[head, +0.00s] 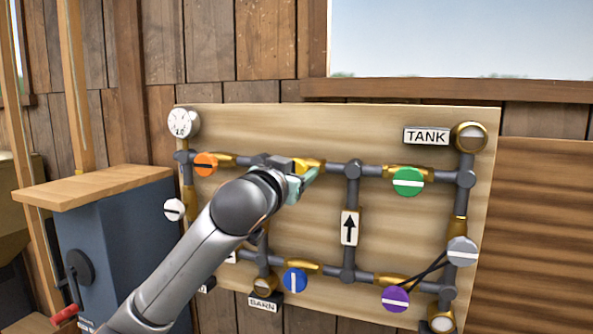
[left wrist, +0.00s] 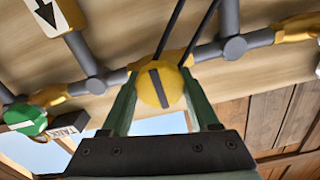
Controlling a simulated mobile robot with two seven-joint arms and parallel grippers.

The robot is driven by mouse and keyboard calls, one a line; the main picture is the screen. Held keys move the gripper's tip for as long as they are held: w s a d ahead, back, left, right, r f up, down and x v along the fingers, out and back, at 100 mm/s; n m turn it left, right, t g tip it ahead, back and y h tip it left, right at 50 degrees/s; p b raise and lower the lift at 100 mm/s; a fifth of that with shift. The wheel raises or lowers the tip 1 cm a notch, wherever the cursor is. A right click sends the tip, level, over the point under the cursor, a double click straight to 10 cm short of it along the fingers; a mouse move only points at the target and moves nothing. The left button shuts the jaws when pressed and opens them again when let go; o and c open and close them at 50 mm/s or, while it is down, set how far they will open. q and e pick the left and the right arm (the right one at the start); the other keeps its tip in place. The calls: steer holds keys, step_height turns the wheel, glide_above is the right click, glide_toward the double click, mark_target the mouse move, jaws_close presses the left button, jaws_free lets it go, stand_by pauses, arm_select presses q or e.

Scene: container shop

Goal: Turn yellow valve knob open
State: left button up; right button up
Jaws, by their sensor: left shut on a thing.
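The yellow valve knob (left wrist: 160,88) is a round disc with a dark bar across its face. In the left wrist view it sits between the two green fingers of my left gripper (left wrist: 160,94), which is shut on it. The bar runs nearly along the fingers' direction, slightly tilted. In the head view my left gripper (head: 302,182) is at the upper pipe of the board, and my arm and gripper hide most of the knob. My right gripper is not in view.
The wooden board (head: 400,130) also carries orange (head: 206,164), green (head: 408,182), blue (head: 295,281), purple (head: 396,299) and grey (head: 462,251) knobs. Grey pipes run between them. Two dark thin rods (left wrist: 170,30) pass close by the yellow knob. A blue cabinet (head: 120,240) stands left.

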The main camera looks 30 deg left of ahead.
arm_select(q)
steer(key=c, duration=0.7)
steer(key=shift+o, duration=0.2)
